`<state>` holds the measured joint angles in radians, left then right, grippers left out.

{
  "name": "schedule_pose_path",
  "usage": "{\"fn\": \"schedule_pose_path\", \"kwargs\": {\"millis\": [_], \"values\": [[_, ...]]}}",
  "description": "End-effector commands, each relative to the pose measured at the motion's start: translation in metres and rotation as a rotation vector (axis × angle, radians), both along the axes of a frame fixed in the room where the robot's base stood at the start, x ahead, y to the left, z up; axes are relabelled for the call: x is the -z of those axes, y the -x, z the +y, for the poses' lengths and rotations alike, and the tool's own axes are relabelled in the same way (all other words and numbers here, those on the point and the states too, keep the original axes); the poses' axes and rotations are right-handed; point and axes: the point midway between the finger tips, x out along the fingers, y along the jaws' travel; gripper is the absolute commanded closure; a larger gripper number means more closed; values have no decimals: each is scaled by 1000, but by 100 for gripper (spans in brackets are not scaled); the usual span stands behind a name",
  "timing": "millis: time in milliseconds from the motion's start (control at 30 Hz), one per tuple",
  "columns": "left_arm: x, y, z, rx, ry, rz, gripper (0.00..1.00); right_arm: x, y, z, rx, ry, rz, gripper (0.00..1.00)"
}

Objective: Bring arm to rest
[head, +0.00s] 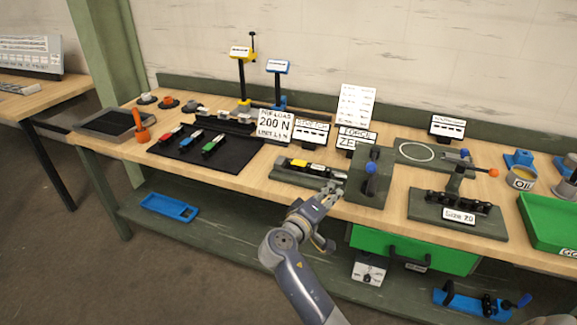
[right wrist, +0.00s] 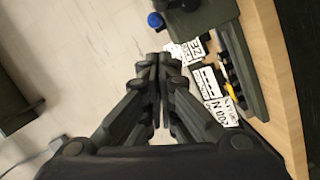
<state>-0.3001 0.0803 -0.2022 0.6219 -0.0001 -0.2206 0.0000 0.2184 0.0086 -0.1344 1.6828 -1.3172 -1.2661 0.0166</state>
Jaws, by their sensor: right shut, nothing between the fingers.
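My right gripper (head: 329,190) is in front of the middle of the workbench (head: 255,185), close to its front edge. Its fingers are shut and empty; the right wrist view also shows the fingertips (right wrist: 160,62) together with nothing between them. A dark fixture (head: 310,175) with a yellow and black part on it lies just behind the gripper. A dark stand with a blue knob (head: 371,168) is to its right. In the right wrist view the blue knob (right wrist: 155,20) and white signs (right wrist: 202,82) lie beyond the fingers. My left gripper is not in view.
A black mat (head: 235,160) with red, blue and green tools lies to the left. A press-like fixture (head: 458,210), an oil can (head: 521,178) and a green bin (head: 550,222) stand to the right. A green drawer (head: 415,247) is under the bench. The floor at front left is clear.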

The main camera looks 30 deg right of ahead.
Motion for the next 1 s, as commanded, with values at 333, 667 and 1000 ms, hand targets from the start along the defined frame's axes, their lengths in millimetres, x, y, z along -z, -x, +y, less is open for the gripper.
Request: {"fn": "schedule_pose_path", "kwargs": {"millis": [333,667,1000], "values": [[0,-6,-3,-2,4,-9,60,56,-9,11,-83,-47,98,100],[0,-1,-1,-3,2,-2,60,290,33,66,-347,-346,436,100],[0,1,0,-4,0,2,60,485,196,124,-422,-768,661,100]]}}
